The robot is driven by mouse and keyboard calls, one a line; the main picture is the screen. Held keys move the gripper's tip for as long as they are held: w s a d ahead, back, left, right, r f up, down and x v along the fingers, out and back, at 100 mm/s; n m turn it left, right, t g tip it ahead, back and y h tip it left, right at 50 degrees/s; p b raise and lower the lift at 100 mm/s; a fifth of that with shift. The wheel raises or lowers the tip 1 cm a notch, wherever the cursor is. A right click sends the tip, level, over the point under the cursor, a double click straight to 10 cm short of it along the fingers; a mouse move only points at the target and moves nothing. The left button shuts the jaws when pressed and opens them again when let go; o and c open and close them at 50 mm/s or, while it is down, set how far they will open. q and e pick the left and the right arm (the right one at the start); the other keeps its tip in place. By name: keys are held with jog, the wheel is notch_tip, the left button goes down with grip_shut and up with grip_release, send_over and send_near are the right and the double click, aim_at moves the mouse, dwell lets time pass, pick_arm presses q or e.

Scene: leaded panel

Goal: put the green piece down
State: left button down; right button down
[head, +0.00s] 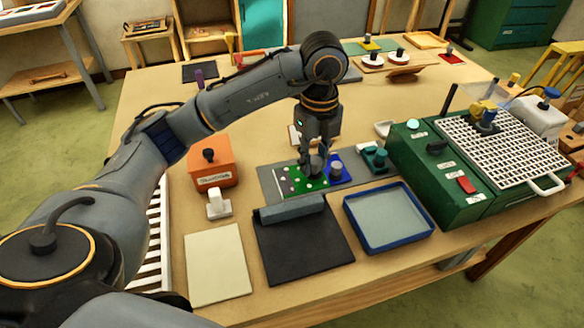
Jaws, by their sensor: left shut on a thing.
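The green piece (292,181) is a flat bright green plate with several pale dots, in the middle of the head view. It lies on or just above a grey board (267,184); I cannot tell whether it touches. My left gripper (316,170) points straight down at its right part and is shut on it, and the fingers hide the place of the grip. A blue piece (346,170) with a grey knob is close against its right side, on the same board. My right gripper is not in view.
An orange box (209,172) stands left of the board. A black mat (305,248) with a grey roll and a blue-rimmed tray (413,245) lie in front. A teal knobbed block (375,157) and a green machine (435,190) stand to the right.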

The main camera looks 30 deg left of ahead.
pick_arm(q)
jog(key=w+a+f, duration=0.2)
jog(key=w+a+f+p, duration=0.1)
jog(key=a+f, duration=0.1)
jog(key=a, duration=0.1)
jog(key=w+a+f+p, duration=0.1)
jog(key=w+a+f, duration=0.1)
jog(key=f, duration=0.1)
jog(key=shift+w+a, duration=0.2)
jog(key=shift+w, duration=0.1)
jog(key=shift+w+a+f, duration=0.25)
jog(key=shift+a+f, duration=0.05)
jog(key=shift+f, duration=0.1)
notch_tip(320, 180, down, 3)
jog(key=shift+w+a+f+p, duration=0.1)
jog(key=shift+a+p, duration=0.05)
jog(key=shift+p, duration=0.85)
jog(key=shift+f, duration=0.2)
